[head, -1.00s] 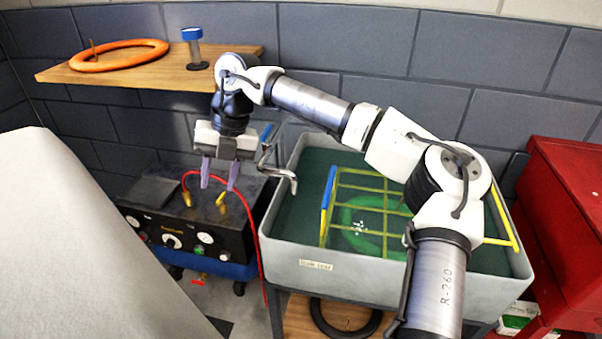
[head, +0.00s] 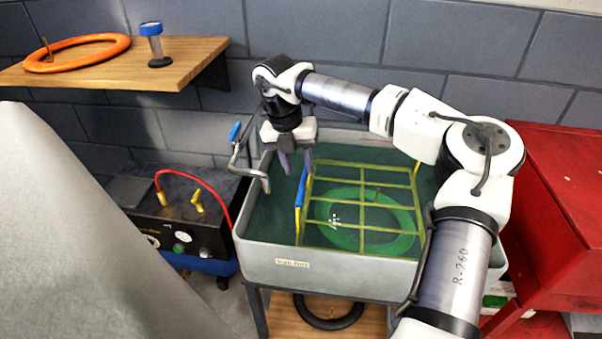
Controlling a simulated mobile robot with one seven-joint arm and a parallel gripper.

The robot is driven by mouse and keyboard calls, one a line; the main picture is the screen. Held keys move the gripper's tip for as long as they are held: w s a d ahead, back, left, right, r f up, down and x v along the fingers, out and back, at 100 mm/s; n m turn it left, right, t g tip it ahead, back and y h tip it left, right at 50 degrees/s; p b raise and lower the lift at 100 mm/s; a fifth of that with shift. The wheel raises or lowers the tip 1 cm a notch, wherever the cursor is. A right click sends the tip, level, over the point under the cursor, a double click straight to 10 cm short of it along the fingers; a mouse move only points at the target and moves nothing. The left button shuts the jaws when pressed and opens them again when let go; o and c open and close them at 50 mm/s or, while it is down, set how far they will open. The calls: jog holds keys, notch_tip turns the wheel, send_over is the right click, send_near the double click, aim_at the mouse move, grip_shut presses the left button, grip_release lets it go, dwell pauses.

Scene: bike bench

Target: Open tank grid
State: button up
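The grey tank (head: 338,266) holds dark green water. Its yellow grid (head: 362,209) lies flat across the water, over a green ring (head: 366,236) with a cluster of small white bubbles near it. A blue handle (head: 301,192) runs along the grid's left side. My gripper (head: 296,167) points down over the tank's back left part, just left of and behind the blue handle. Its two purple fingers are apart, with nothing seen between them. Whether a finger touches the handle cannot be told.
A bent metal tap with a blue lever (head: 234,132) stands at the tank's left edge, close to my gripper. A wooden shelf (head: 110,67) holds an orange ring (head: 77,53) and a blue-capped jar (head: 155,45). A red cabinet (head: 560,215) stands right; a black machine (head: 175,220) stands left.

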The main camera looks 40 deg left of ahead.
aim_at(302, 182)
jog(key=shift+w+d+f, duration=0.1)
jog(key=shift+d+f, duration=0.05)
jog(key=shift+f, duration=0.85)
jog(key=shift+w+d+f, duration=0.1)
jog(key=shift+d+f, duration=0.05)
jog(key=shift+f, duration=0.8)
grip_shut()
